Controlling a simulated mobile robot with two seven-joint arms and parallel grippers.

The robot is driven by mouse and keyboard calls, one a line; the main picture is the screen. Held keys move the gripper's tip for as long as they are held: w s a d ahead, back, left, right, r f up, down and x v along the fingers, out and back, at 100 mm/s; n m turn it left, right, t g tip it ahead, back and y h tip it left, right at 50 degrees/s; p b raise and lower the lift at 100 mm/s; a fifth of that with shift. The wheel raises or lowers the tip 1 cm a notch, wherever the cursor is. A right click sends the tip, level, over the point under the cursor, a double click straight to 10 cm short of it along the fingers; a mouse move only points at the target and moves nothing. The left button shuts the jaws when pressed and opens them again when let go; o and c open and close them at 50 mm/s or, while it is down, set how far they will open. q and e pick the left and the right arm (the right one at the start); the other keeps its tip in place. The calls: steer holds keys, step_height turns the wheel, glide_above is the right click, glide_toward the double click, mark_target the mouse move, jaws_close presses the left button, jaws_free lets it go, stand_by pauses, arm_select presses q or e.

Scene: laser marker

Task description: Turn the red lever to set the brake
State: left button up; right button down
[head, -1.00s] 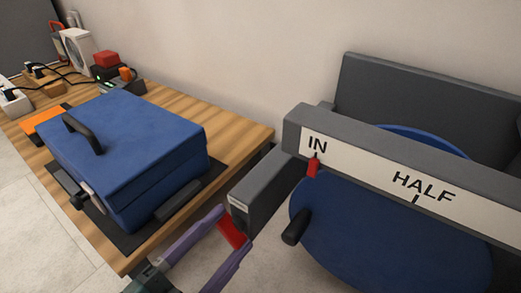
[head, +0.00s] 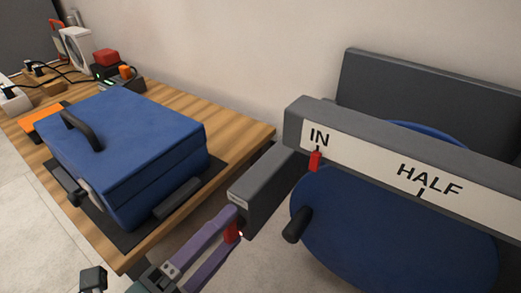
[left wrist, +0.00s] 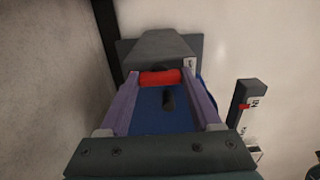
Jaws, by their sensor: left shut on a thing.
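The red lever (head: 232,234) is at the near end of a grey housing (head: 262,190), below and left of the marked scale. My left gripper (head: 237,224), with purple fingers, is shut on the lever; its upper finger hides part of it. In the left wrist view the red lever (left wrist: 160,77) spans between the two fingertips, in front of the grey housing (left wrist: 160,46). My right gripper is not in view.
A grey beam with a white scale (head: 380,168) marked IN and HALF crosses in front of a blue wheel (head: 390,235) with a black handle (head: 297,225). A red pointer (head: 315,161) sits under IN. A blue lidded box (head: 125,150) stands on the wooden table (head: 225,125).

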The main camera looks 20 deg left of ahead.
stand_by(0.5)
arm_select(q)
steer(key=o, duration=1.4)
steer(key=shift+s, duration=0.1)
steer(key=shift+s+a, duration=0.15)
steer(key=shift+s, duration=0.15)
steer(key=p+v, duration=0.2)
steer(key=v, duration=0.7)
steer(key=shift+r, duration=0.1)
